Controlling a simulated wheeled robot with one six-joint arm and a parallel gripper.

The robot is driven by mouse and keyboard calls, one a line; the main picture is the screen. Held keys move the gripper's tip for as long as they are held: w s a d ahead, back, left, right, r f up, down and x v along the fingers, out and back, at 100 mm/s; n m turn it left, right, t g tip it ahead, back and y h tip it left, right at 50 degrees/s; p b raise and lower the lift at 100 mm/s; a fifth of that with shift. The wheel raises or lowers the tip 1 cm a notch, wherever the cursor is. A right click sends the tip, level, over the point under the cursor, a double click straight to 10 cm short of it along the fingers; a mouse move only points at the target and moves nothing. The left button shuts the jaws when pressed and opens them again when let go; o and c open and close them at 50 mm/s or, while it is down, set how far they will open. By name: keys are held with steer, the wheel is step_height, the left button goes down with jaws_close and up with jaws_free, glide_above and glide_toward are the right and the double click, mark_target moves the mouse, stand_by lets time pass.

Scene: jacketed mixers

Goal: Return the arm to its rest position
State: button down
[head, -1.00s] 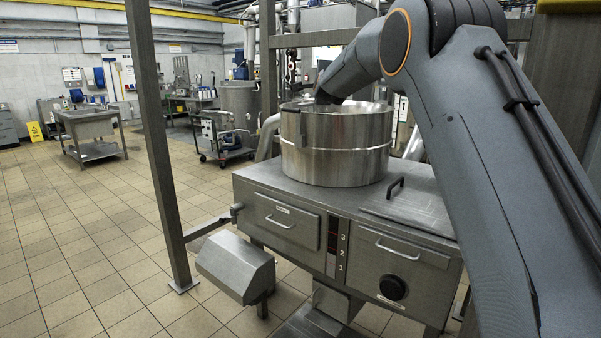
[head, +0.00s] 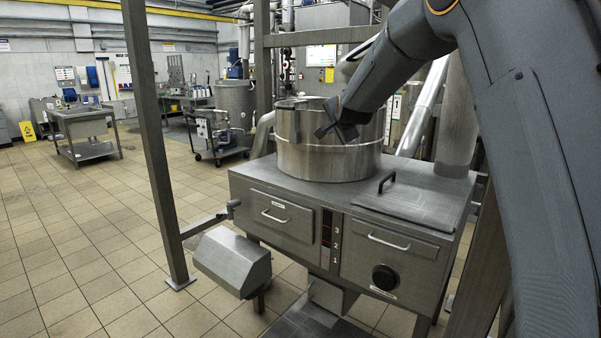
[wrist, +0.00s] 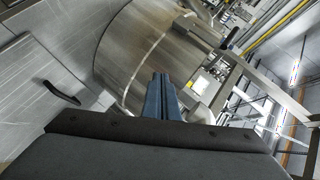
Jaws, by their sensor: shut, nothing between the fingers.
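My gripper (head: 338,131) is in front of the upper right wall of the steel mixing vessel (head: 318,162) in the head view. Its fingers are shut with nothing between them. In the wrist view my gripper (wrist: 160,80) shows as two blue-grey fingers pressed together, pointing at the vessel (wrist: 130,50), whose curved wall fills the upper middle. I cannot tell the exact gap between fingers and wall. My arm comes in from the right of the head view and bends down toward the vessel.
The vessel stands on a steel cabinet (head: 340,228) with drawers, a black knob (head: 385,278) and a handled lid (head: 412,199). A steel post (head: 157,150) stands at the left. A cart (head: 215,140) and a sink table (head: 85,130) are farther back. Open tiled floor lies left.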

steer(key=s+d+f+n+g, duration=0.3)
steer(key=s+f, duration=0.5)
steer(key=s, duration=0.4)
steer(key=s+d+f+n+g, duration=0.3)
steer(key=s+f, duration=0.6)
steer(key=s, duration=0.2)
steer(key=s+d+f+n+g, duration=0.1)
steer(key=s+f+n+g, duration=0.1)
steer(key=s, duration=0.7)
steer(key=s+d+f+n+g+h, duration=0.1)
steer(key=s+f, duration=0.3)
steer(key=s, duration=0.6)
steer(key=s+d+f+n+g, duration=0.1)
steer(key=s+f+n+g, duration=0.2)
steer(key=s, duration=0.7)
steer(key=shift+d+f, duration=0.2)
